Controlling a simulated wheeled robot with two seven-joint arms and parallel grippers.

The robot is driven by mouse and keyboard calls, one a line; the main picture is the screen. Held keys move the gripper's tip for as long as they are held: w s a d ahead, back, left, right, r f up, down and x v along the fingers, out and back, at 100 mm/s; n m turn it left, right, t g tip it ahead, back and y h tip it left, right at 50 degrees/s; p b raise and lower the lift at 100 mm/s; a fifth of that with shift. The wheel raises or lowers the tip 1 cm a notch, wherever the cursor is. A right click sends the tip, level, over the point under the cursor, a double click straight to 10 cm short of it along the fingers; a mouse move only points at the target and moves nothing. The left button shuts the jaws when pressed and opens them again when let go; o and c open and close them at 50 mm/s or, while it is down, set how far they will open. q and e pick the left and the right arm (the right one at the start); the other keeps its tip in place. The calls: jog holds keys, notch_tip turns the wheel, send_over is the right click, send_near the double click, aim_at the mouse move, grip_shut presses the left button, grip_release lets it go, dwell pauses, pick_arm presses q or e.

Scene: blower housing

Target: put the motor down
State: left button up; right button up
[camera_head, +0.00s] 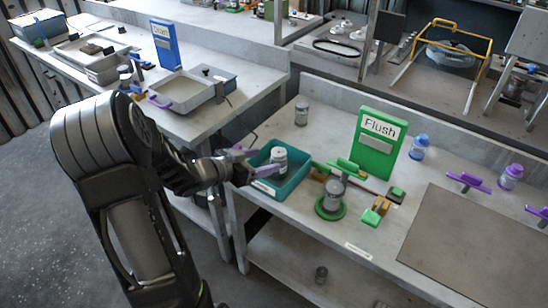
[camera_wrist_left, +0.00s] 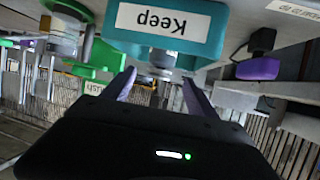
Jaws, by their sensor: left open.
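A grey cylindrical motor (camera_head: 279,158) stands upright in the teal tray (camera_head: 262,187) on the right-hand bench. The tray is labelled "Keep" in the left wrist view (camera_wrist_left: 215,38), which is upside down. My left gripper (camera_head: 250,163), with purple fingers, is at the tray's left side, close to the motor. In the left wrist view my left gripper (camera_wrist_left: 159,80) is open, with a gap between its fingers. The motor (camera_wrist_left: 161,58) shows beyond that gap, apart from the fingertips. My right gripper is not in view.
A similar grey cylinder (camera_head: 333,195) stands on a green round base right of the tray. A green "Flush" sign (camera_head: 376,145) stands behind it. A loose grey cylinder (camera_head: 301,114) stands farther back. A bare dark mat (camera_head: 475,245) lies at right.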

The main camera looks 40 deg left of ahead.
pick_arm(q)
jog(key=shift+v, duration=1.1)
